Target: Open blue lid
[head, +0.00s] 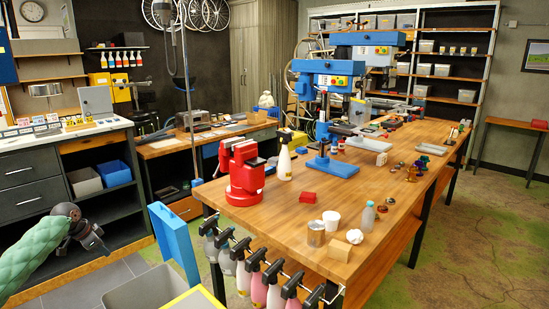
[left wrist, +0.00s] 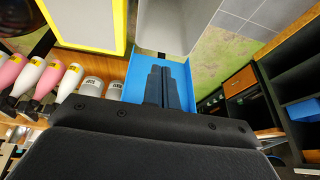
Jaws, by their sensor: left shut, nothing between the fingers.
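The blue lid (head: 174,241) stands raised and steeply tilted at the far edge of a grey bin (head: 140,292) in the head view. In the left wrist view the lid (left wrist: 137,72) lies just beyond my fingertips, partly hidden by them, with the grey bin (left wrist: 176,25) beside it. My left gripper (head: 98,245) is to the left of the lid in the head view, shut and empty. Its closed fingers (left wrist: 168,78) show against the lid in the wrist view; I cannot tell if they touch it. My right gripper is not in view.
A yellow-rimmed bin (head: 194,299) stands right of the grey bin. Several spray bottles (head: 256,282) hang along the near end of the wooden workbench (head: 283,220). A dark cabinet (head: 35,184) stands at the left. Grey floor tiles (head: 75,292) lie clear beside the bins.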

